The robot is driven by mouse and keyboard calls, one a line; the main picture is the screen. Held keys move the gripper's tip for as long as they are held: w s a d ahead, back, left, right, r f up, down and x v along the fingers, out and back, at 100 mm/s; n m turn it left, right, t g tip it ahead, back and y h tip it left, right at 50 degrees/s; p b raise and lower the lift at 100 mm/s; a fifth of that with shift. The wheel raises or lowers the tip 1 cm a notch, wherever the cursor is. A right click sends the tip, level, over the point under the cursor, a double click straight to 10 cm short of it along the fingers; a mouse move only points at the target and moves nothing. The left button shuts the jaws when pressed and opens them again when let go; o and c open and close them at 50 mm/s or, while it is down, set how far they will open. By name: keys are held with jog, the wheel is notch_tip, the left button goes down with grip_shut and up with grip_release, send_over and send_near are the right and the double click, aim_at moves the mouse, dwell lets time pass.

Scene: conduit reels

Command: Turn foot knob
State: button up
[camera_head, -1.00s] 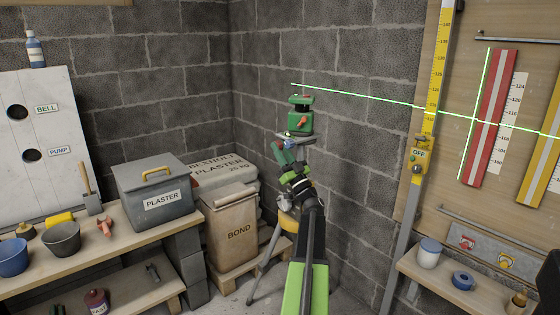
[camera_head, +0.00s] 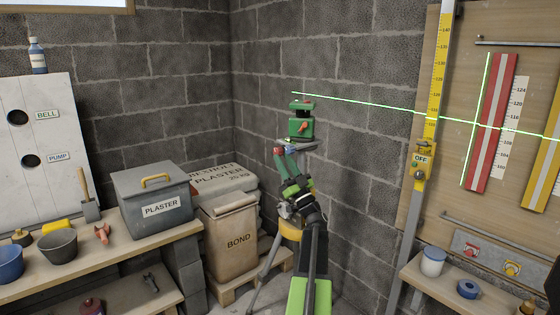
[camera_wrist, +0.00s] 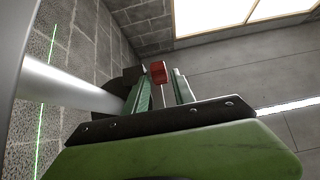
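A green laser level (camera_head: 301,128) with an orange knob (camera_head: 303,127) on its side stands on a small grey plate in the corner, casting a green line. A blue foot knob (camera_head: 289,142) shows under the plate's left side. A red knob (camera_head: 279,150) shows at the tip of my gripper (camera_head: 284,152), just below the plate's left edge. In the wrist view the red knob (camera_wrist: 157,72) shows between the ends of my gripper's green fingers (camera_wrist: 161,88), which are apart. I cannot tell whether either finger touches it.
A yellow staff device marked OFF (camera_head: 422,165) is at right. Block walls close in behind the level.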

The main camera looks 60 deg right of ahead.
jog(key=b+v, duration=0.9)
jog(key=v, duration=0.5)
jog(key=shift+a+f, duration=0.25)
jog(key=shift+f, duration=0.15)
